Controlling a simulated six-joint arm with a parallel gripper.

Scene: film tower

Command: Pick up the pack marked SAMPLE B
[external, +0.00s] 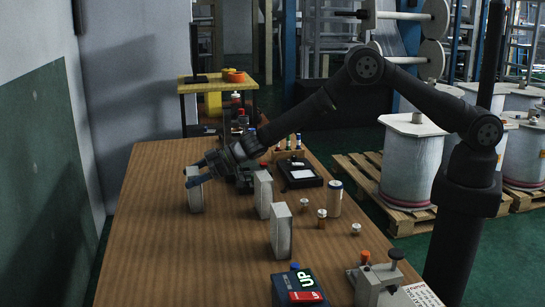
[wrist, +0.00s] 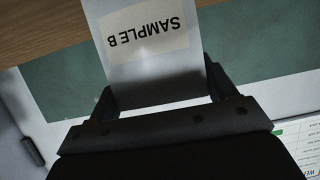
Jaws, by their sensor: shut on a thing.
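The pack marked SAMPLE B (wrist: 150,35) is a pale box with a label that reads upside down in the wrist view. In the external view the pack (external: 195,196) is at the left side of the wooden table, roughly upright. My gripper (wrist: 160,90) is shut on it, with one finger on each side. In the external view my gripper (external: 194,172) is at the top of the pack. I cannot tell whether the pack's base touches the table. Two similar pale packs stand to the right, one farther back (external: 263,194) and one nearer (external: 281,231); their labels are not readable.
A cream cylinder (external: 335,198) and several small bottles stand right of the packs. A black scale-like device (external: 299,174) is behind them. A blue and red box (external: 299,287) and a grey metal fixture (external: 376,285) are at the front. The table's front left is clear.

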